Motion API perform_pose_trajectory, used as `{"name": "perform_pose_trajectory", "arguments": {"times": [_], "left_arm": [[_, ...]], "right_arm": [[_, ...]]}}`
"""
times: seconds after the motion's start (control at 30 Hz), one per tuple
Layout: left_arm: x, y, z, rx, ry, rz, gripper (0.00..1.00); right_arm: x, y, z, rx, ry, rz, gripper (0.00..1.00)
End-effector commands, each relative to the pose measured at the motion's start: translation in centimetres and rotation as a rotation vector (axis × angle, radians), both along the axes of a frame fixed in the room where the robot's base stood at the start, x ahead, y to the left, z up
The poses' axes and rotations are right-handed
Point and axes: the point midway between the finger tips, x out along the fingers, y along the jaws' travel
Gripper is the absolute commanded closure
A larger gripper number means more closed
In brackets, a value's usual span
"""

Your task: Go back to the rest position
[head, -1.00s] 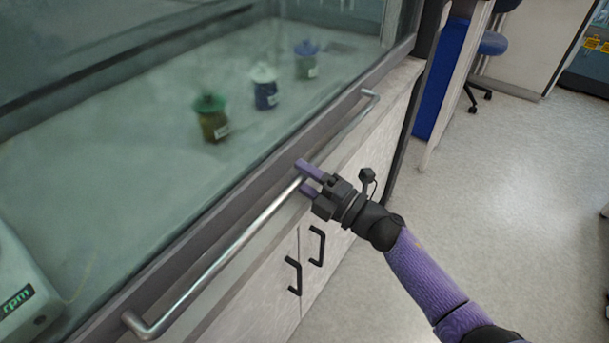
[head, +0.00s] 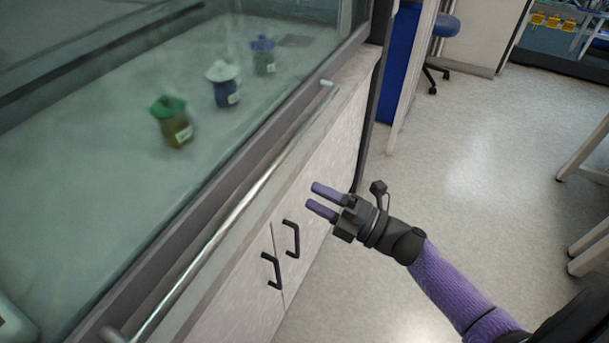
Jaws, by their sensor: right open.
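My right gripper (head: 318,198) is open and empty, with its two purple fingers pointing left. It hangs in the air in front of the cabinet, to the right of the long metal handle bar (head: 225,226) and apart from it. The bar runs along the lower edge of the glass sash (head: 190,60) of the fume hood. My left gripper does not show in the head view.
Behind the glass stand jars with a green lid (head: 176,130), a white lid (head: 224,88) and a blue lid (head: 263,58). Black cabinet handles (head: 291,239) stick out below the bar. A blue chair (head: 446,25) stands farther back. The floor (head: 470,150) to the right is largely clear.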

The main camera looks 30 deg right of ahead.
Motion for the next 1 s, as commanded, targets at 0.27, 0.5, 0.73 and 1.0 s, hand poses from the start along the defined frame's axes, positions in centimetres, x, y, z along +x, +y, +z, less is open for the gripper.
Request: {"name": "perform_pose_trajectory", "arguments": {"times": [0.27, 0.5, 0.73, 1.0], "left_arm": [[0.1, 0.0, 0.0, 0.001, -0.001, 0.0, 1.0], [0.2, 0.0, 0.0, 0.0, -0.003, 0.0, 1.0], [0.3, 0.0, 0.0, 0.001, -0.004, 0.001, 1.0], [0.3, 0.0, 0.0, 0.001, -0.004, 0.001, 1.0]], "right_arm": [[-0.7, -2.2, -7.9, 0.173, 0.327, -0.202, 0.4], [-14.9, -4.8, -28.5, 0.516, 1.178, -0.797, 0.4], [-33.6, -2.9, -36.1, 0.607, 1.728, -1.3, 0.4], [-39.8, -1.9, -36.5, 0.601, 1.877, -1.475, 0.4]]}}
